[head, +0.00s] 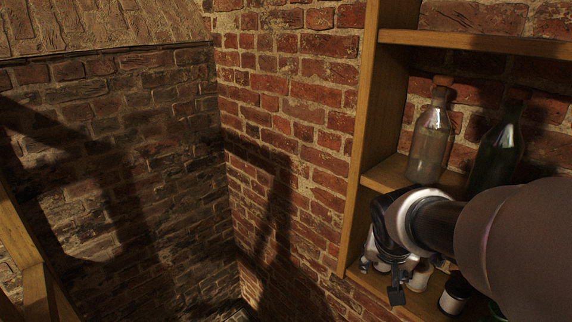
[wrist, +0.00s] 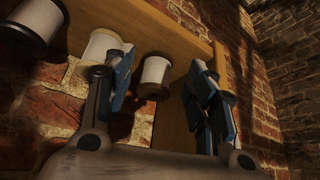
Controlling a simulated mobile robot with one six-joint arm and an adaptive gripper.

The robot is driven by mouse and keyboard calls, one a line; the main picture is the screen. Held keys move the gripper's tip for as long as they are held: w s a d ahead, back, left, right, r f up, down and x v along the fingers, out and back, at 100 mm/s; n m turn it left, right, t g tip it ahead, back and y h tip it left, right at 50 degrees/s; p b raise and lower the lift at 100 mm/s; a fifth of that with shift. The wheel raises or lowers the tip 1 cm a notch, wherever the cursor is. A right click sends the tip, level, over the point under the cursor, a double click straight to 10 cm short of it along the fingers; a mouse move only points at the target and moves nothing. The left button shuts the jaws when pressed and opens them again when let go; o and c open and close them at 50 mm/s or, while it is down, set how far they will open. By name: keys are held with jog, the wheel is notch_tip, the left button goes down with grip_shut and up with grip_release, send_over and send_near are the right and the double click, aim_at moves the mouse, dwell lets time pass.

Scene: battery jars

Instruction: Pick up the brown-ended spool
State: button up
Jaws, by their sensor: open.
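The brown-ended spool (wrist: 155,70), with a white winding, shows in the wrist view on the wooden shelf. It appears between the two fingers of my gripper (wrist: 162,74), which is open with a visible gap on both sides of the spool. I cannot tell how far the fingertips are from it in depth. In the head view my gripper (head: 381,280) is at the lower shelf, near its left upright, and largely hides the spool there.
A cream spool (wrist: 101,46) is close beside the left finger in the wrist view. A dark-ended spool (wrist: 35,22) is farther left. The shelf upright (head: 362,150) is close by. A clear bottle (head: 431,140) and a dark green bottle (head: 497,155) stand on the shelf above.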

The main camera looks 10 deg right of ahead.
aim_at(381, 268)
jog(key=w, duration=0.1)
jog(key=w+d, duration=0.1)
jog(key=w, duration=0.1)
jog(key=shift+d, duration=0.3)
jog(key=b+x, duration=0.1)
jog(key=x, duration=0.4)
jog(key=shift+w+d, duration=0.1)
jog(key=shift+w, duration=0.05)
jog(key=shift+c, duration=0.3)
jog(key=c, duration=0.6)
jog(key=shift+c, duration=0.2)
